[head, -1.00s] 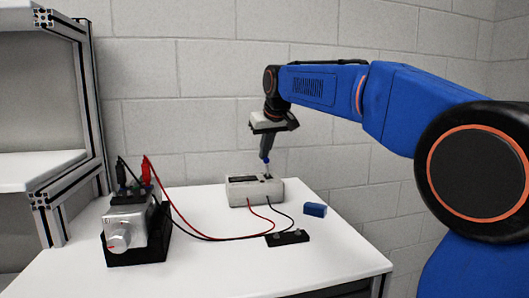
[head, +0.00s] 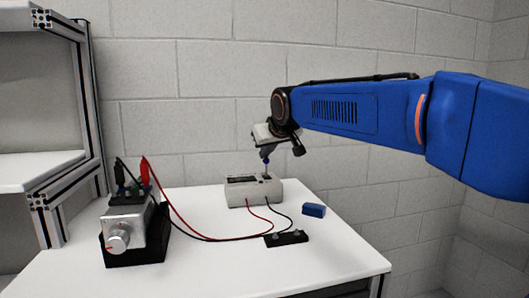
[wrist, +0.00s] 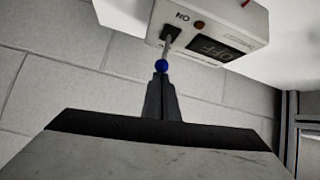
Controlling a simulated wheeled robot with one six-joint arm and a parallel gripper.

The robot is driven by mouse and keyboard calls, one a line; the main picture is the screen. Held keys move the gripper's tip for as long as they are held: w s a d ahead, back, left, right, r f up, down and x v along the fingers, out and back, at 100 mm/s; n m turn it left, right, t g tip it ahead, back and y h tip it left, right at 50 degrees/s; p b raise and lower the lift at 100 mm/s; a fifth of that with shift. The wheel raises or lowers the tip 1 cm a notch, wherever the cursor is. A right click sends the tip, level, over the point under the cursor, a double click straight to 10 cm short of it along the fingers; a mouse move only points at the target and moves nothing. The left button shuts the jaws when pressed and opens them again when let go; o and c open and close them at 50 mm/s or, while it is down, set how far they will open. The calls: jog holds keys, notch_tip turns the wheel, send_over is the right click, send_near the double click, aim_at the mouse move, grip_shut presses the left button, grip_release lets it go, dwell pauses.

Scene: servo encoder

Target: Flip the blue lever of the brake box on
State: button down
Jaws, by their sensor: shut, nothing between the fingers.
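The brake box (head: 240,193) is a pale grey box on the white table. Its thin metal lever with a blue ball tip (head: 266,160) stands up from the top right. In the wrist view the box (wrist: 233,22) appears upside down, with a dark display reading OFF, an ON label and a small red round spot beside the lever slot. My gripper (head: 265,152) is above the lever. In the wrist view the shut fingertips of my gripper (wrist: 161,78) are right at the blue ball (wrist: 161,66); whether they touch it I cannot tell.
A silver motor unit (head: 126,232) in a black holder stands at the left, with red and black clips. Red and black cables run over the table to a black terminal strip (head: 286,238). A blue block (head: 314,210) lies at the right. A shelf frame (head: 68,130) stands far left.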

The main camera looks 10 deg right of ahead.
jog(key=shift+s+f+t, duration=0.15)
jog(key=shift+s+t, duration=0.5)
jog(key=shift+t, duration=0.25)
jog(key=shift+s, duration=0.35)
jog(key=shift+w+f, duration=0.1)
jog(key=shift+w, duration=0.05)
jog(key=shift+w+f, duration=0.2)
jog(key=shift+w, duration=0.45)
